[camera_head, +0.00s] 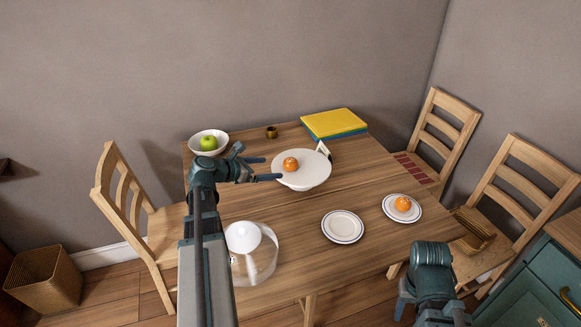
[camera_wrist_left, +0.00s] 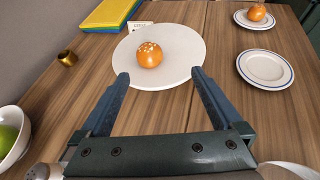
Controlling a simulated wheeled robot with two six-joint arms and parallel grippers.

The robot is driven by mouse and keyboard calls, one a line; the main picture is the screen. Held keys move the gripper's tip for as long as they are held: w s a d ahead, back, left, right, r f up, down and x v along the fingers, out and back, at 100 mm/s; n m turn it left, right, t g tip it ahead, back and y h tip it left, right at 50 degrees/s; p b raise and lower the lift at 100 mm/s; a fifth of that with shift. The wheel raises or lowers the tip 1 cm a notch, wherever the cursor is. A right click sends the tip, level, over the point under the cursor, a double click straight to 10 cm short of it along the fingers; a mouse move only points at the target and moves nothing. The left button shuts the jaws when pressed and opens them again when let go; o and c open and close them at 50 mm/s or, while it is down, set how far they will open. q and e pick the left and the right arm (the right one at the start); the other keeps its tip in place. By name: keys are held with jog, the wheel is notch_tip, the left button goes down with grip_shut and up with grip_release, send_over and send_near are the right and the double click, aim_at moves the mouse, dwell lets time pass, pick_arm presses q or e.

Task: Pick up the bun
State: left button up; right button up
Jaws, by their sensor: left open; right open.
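A round orange-brown bun (camera_head: 290,164) with white specks on top rests on a raised round white stand (camera_head: 312,176) on the wooden table. In the left wrist view the bun (camera_wrist_left: 150,54) sits left of centre on the stand (camera_wrist_left: 184,44). My left gripper (camera_head: 271,168) is open and empty, reaching in from the left. In the left wrist view the fingertips of my left gripper (camera_wrist_left: 160,73) are spread at the stand's near edge, with the bun beyond them.
A bowl (camera_head: 196,148) with a green apple (camera_head: 208,143) stands at the back left. A small brass cup (camera_head: 271,132), stacked books (camera_head: 333,121) and a card (camera_head: 323,149) are behind. A clear dome (camera_head: 262,262), an empty plate (camera_head: 343,227) and a plate with another orange round item (camera_head: 403,203) stand nearer.

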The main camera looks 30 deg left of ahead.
aim_at(286, 163)
pick_arm(q)
jog(key=shift+n+t, duration=0.3)
jog(key=shift+n, duration=0.3)
jog(key=w+f+b, duration=0.1)
jog(key=w, duration=0.1)
jog(key=w+b, duration=0.1)
jog(key=w, duration=0.1)
jog(key=w+f+b, duration=0.1)
jog(key=w, duration=0.1)
jog(key=shift+w+f, duration=0.25)
jog(key=shift+f, duration=0.1)
jog(key=shift+w+d+f, duration=0.1)
jog(key=shift+w+d, duration=0.05)
jog(key=shift+w, duration=0.25)
jog(key=shift+b+x, duration=1.25)
jog(key=shift+x, duration=1.4)
jog(key=shift+s, duration=0.1)
jog(key=c, duration=1.4)
